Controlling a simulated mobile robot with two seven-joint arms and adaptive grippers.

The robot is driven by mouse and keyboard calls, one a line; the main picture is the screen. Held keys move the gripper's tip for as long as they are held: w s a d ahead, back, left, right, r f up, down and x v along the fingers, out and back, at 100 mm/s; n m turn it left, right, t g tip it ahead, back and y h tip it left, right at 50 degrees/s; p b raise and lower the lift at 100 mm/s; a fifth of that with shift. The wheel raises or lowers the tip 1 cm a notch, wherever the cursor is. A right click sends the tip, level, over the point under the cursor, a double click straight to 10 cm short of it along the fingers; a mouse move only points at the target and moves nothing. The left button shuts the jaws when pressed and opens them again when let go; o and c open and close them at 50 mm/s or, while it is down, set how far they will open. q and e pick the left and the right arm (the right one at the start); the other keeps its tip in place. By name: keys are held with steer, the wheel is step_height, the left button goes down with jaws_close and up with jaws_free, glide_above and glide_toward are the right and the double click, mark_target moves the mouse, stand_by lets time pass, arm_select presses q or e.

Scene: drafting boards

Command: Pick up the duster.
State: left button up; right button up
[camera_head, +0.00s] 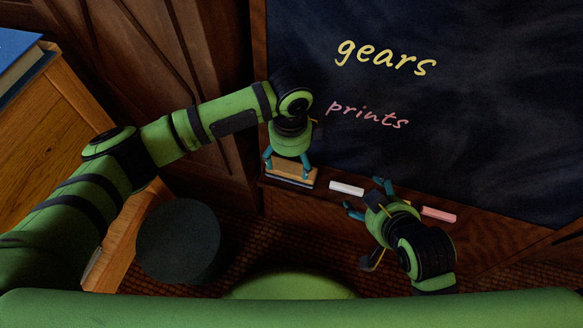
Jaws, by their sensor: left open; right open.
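The duster (293,168) is a block with a wooden top and a darker, layered lower part. It lies at the left end of the ledge below the chalkboard. My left gripper (288,162) is right over it, open, with its teal fingers pointing down at either side of the duster's top. I cannot tell whether the fingers touch it. My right gripper (362,197) is open and empty, in front of the ledge to the right, with its fingers towards the white chalk.
The ledge (320,187) also holds a white chalk (346,188) and a pink chalk (439,214). The chalkboard (480,110) reads "gears" and "prints". A wooden cabinet (60,120) with a blue book (18,58) stands at left, beside a dark round stool (178,240).

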mark_target(290, 171)
arm_select(q)
steer(key=shift+f, duration=0.3)
arm_select(e)
steer(key=shift+w+a+r+t, duration=0.2)
steer(key=shift+w+r+t, duration=0.15)
steer(key=shift+w, duration=0.1)
arm_select(q)
step_height(290, 171, down, 2)
steer(key=shift+s+f+b, duration=0.1)
steer(key=shift+f+b, duration=0.05)
steer(key=shift+b, duration=0.5)
step_height(290, 171, down, 3)
steer(key=shift+r+b, duration=0.15)
steer(key=shift+b, duration=0.4)
steer(key=c, duration=1.1)
arm_select(e)
steer(key=w+a+r+t+y, duration=0.1)
steer(key=w+r+t, duration=0.1)
steer(key=r, duration=0.2)
steer(key=w+a+r+t+y, duration=0.1)
steer(key=a+r+t, duration=0.1)
steer(key=r+t, duration=0.1)
steer(key=w+a+r+n+t+y, duration=0.1)
steer(key=w+a+r+t, duration=0.1)
steer(key=r, duration=0.3)
steer(key=shift+w+t, duration=0.3)
steer(key=shift+t, duration=0.05)
arm_select(q)
steer(key=shift+r, duration=0.1)
